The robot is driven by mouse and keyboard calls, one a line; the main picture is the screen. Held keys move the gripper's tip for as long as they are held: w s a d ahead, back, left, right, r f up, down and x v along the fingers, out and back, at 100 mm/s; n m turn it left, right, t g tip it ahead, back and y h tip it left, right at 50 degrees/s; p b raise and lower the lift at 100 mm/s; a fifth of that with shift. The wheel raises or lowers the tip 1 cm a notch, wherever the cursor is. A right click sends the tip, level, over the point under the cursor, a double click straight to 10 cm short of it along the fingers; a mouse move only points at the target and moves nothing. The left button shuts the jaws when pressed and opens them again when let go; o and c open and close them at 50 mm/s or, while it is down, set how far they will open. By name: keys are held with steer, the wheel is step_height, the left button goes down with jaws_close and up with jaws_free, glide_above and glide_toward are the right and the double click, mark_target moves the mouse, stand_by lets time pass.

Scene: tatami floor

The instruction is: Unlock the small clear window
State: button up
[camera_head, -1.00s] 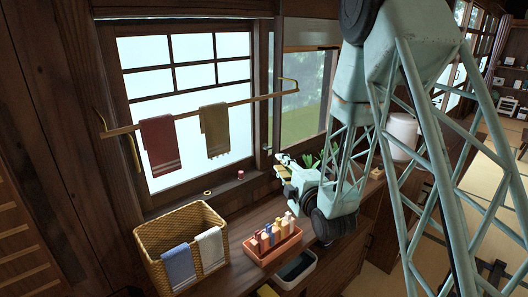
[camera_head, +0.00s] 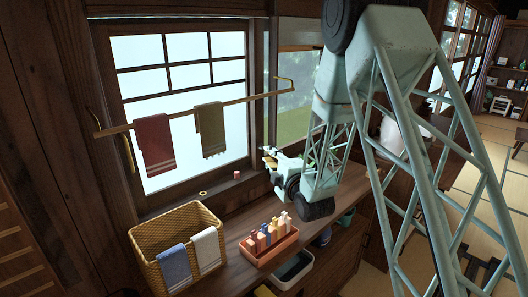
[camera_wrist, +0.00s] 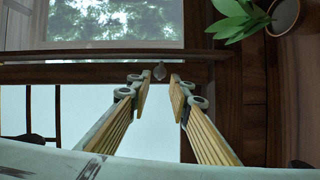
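The clear window (camera_head: 297,112) shows greenery outside and stands right of the large pale paned window (camera_head: 180,85). In the wrist view, the clear pane (camera_wrist: 120,22) is at the top and a pale pane (camera_wrist: 75,115) is below, with a dark wooden frame (camera_wrist: 60,74) between. A small grey knob-like piece (camera_wrist: 160,70), perhaps the lock, is on this frame. My gripper (camera_wrist: 159,88) is open and empty, its fingertips either side of and just below this piece in the picture. In the head view my gripper (camera_head: 268,156) is by the post between the windows.
A brass rail (camera_head: 185,118) with a red towel (camera_head: 154,144) and an olive towel (camera_head: 211,130) crosses the pale window. A wicker basket (camera_head: 150,240) and an orange tray (camera_head: 268,252) of bottles stand on the counter below. A potted plant (camera_wrist: 240,18) is at the wrist view's upper right.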

steer(key=x, duration=0.6)
steer(key=shift+w+b, duration=0.2)
steer(key=shift+b, duration=0.15)
steer(key=shift+a, duration=0.1)
jaws_close()
